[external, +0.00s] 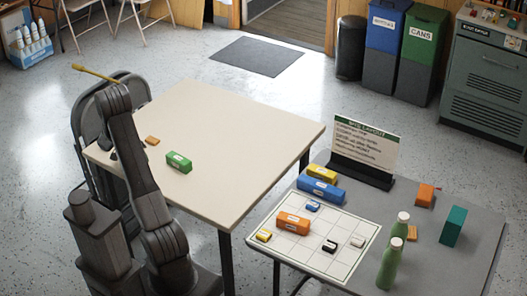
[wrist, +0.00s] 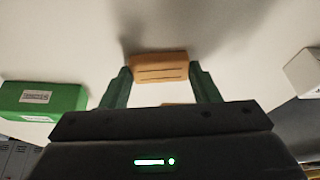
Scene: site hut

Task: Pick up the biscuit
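The biscuit (wrist: 160,68), a small tan-orange block with dark lines across it, shows at the fingertips in the wrist view. My gripper (wrist: 159,78) has its two green fingers apart, one on each side of the biscuit, with a narrow gap at each side. A second sliver of tan (wrist: 178,104) shows low between the fingers, mostly hidden by the gripper body. In the external view a small orange-brown piece (external: 152,141) lies on the beige table (external: 235,130), beside my arm. My gripper is not clearly visible there, hidden by the arm.
A green labelled block (external: 179,162) lies on the beige table near the orange-brown piece; it shows at left in the wrist view (wrist: 42,98). A white box (wrist: 303,72) is at the right there. The grey table (external: 455,265) holds blocks, bottles and a sign.

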